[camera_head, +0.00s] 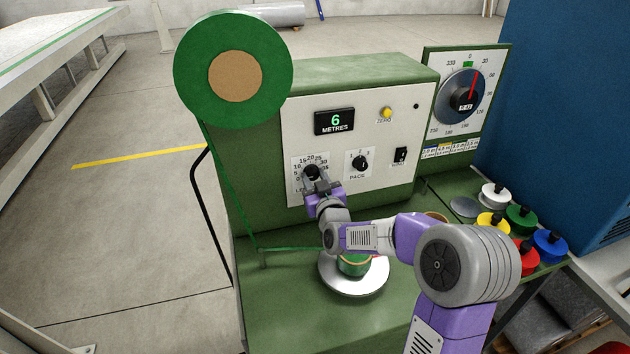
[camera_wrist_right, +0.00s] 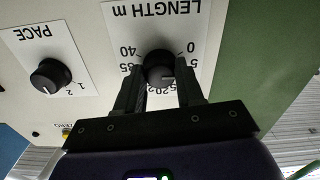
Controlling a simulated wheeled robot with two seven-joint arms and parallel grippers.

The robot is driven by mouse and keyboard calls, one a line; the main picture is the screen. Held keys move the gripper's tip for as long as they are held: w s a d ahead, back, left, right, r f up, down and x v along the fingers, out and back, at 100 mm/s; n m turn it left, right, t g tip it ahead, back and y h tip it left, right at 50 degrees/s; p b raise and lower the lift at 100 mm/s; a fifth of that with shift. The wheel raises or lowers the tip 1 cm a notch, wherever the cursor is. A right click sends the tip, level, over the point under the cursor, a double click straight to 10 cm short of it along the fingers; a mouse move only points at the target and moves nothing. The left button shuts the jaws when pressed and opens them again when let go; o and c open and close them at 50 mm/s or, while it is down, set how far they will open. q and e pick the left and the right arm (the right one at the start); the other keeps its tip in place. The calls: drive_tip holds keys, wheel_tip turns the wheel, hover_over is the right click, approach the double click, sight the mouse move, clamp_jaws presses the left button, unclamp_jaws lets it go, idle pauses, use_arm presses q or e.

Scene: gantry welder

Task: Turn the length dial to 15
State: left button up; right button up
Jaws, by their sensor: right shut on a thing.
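The length dial (camera_head: 311,172) is a black knob on a white scale plate on the machine's pale front panel. In the right wrist view the dial (camera_wrist_right: 159,68) appears upside down under the word LENGTH. My right gripper (camera_head: 312,180) reaches it from below and in front. Its two black fingers (camera_wrist_right: 158,88) stand on either side of the knob and are shut on it. The fingers cover part of the scale. A light mark shows on the knob, but I cannot tell exactly which number it points to. My left gripper is not in view.
The pace dial (camera_head: 360,163) and a black switch (camera_head: 400,155) sit right of the length dial. A display (camera_head: 334,121) reads 6 METRES. A green reel (camera_head: 184,75) stands at upper left. A round metal plate (camera_head: 350,288) lies below my arm; several coloured pots stand at right.

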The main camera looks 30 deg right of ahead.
drive_tip(key=m+b, duration=0.3)
drive_tip(key=b, duration=0.2)
drive_tip(key=m+b, duration=0.4)
drive_tip(key=b, duration=0.1)
drive_tip(key=shift+f+m, duration=0.2)
drive_tip(key=shift+m, duration=0.1)
drive_tip(key=shift+r+m+b, duration=0.15)
drive_tip(key=shift+m+b, duration=1.5)
drive_tip(key=shift+m, duration=0.15)
drive_tip(key=o, duration=1)
drive_tip(key=shift+o, duration=0.2)
drive_tip(key=v, duration=0.7)
drive_tip(key=shift+s, duration=0.3)
